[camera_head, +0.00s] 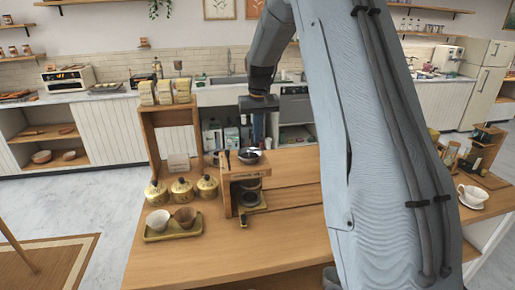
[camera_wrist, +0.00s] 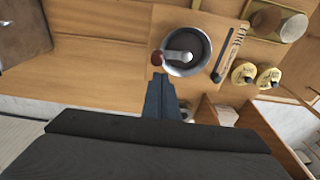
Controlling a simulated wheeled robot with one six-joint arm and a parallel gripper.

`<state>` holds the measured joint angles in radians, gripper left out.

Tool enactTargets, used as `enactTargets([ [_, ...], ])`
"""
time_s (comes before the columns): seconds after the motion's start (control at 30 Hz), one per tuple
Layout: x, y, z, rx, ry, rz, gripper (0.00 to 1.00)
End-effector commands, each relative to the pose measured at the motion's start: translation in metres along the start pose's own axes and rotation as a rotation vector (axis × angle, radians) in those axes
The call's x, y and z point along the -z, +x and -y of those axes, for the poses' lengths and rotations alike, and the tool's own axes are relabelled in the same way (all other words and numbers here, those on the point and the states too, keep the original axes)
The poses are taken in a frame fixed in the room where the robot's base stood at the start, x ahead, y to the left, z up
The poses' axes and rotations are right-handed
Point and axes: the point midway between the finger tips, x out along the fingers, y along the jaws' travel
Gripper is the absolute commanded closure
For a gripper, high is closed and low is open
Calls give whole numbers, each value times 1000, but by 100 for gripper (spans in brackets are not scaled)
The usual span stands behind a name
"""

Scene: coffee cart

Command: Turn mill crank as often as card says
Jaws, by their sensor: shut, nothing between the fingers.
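The mill shows in the wrist view as a round steel hopper (camera_wrist: 202,40) with a dark bowl. Its crank (camera_wrist: 178,56) lies across the hopper and ends in a dark red knob (camera_wrist: 157,58) at the left. In the head view the mill's wooden stand (camera_head: 229,193) is on the cart top, left of my arm. My gripper (camera_wrist: 160,78) is shut and empty, with its tips just below the knob in the wrist picture; I cannot tell whether they touch it. In the head view my gripper (camera_head: 258,138) points down at the hopper. I cannot make out a card with a readable number.
A tray (camera_head: 151,237) with two cups and several yellow canisters (camera_head: 182,189) stand left of the mill. A wooden shelf (camera_head: 146,128) with bags on top rises behind them. A white cup (camera_head: 472,194) is far right. My arm hides the cart's middle.

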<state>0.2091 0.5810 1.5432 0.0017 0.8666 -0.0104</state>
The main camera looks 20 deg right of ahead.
Motion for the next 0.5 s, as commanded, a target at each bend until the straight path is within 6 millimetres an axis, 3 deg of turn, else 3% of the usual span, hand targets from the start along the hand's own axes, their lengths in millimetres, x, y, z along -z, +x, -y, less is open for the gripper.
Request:
enactTargets([
  [0.5, 6, -33, 0, 0, 0, -1, 100],
])
